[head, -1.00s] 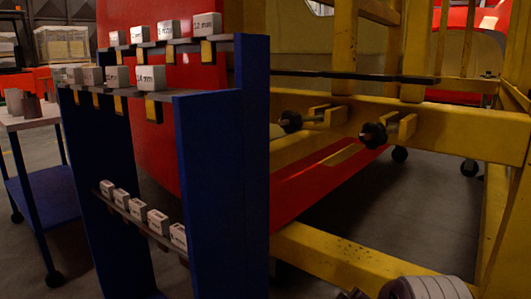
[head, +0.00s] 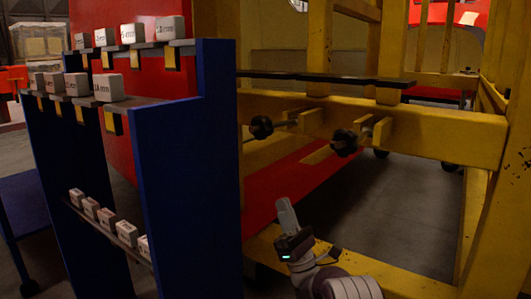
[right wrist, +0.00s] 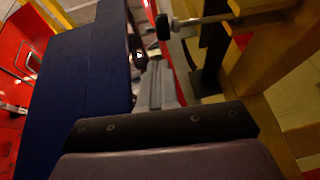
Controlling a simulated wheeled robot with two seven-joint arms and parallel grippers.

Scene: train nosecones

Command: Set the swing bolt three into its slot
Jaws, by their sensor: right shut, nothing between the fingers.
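Two swing bolts with black knobs stick out from the yellow frame beam. One is the left bolt (head: 262,127), the other the right bolt (head: 345,142); each lies roughly level beside yellow bracket plates (head: 366,131). I cannot tell which is number three. My right gripper (head: 286,213) is shut and empty, pointing up, below and apart from both bolts. In the right wrist view the grey fingers (right wrist: 155,82) are together, and a bolt with a dark knob (right wrist: 163,26) shows above them, not touching. My left gripper is not in view.
A blue rack (head: 190,170) with shelves of labelled white blocks (head: 108,86) stands close on the left. A yellow lower beam (head: 400,280) and right post (head: 500,190) bound the frame. A dark bar (head: 330,78) lies above the bolts. The space right of my gripper is open.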

